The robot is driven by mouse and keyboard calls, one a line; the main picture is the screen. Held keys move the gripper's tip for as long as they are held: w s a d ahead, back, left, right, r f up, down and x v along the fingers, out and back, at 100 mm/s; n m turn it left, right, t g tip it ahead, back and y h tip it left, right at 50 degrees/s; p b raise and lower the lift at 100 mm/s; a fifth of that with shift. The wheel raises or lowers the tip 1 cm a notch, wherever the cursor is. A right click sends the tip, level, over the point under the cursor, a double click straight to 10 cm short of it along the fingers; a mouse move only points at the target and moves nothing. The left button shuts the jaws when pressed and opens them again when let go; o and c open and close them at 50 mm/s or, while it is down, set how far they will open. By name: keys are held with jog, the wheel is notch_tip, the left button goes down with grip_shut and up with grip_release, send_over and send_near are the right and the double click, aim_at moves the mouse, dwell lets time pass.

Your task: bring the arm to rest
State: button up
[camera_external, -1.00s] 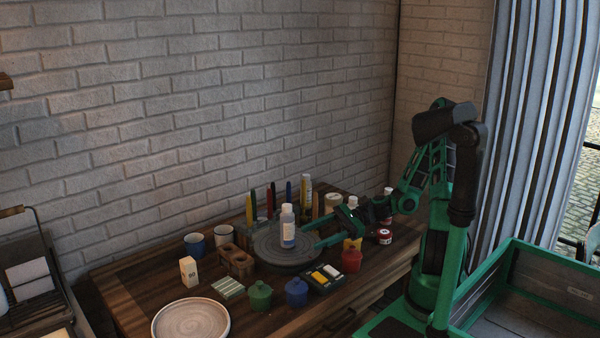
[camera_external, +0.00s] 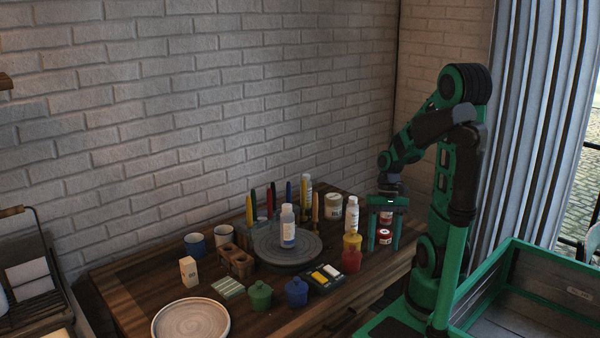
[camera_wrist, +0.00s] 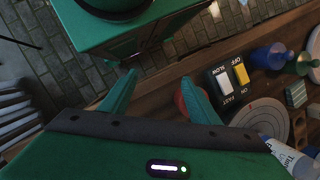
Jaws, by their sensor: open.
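My gripper (camera_external: 384,246) is open, with its two green fingers pointing down over the right end of the table in the external view. Nothing is between the fingers that I can make out as held; a small red-labelled jar (camera_external: 384,237) shows between or behind them. In the wrist view my gripper (camera_wrist: 158,88) has its fingers apart, with the floor and my green base beyond. A white bottle (camera_external: 288,226) stands upright on the grey turntable (camera_external: 308,258), apart from my gripper.
A white plate (camera_external: 190,321) lies at the front left. A green-edged crate (camera_external: 530,290) is at the right.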

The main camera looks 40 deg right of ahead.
jog(key=s+d+r+t+h, duration=0.2)
jog(key=s+d+r+h, duration=0.1)
jog(key=s+d+r, duration=0.2)
jog(key=d+r, duration=0.2)
jog(key=d, duration=0.2)
jog(key=shift+s+r, duration=0.25)
jog(key=shift+s, duration=0.1)
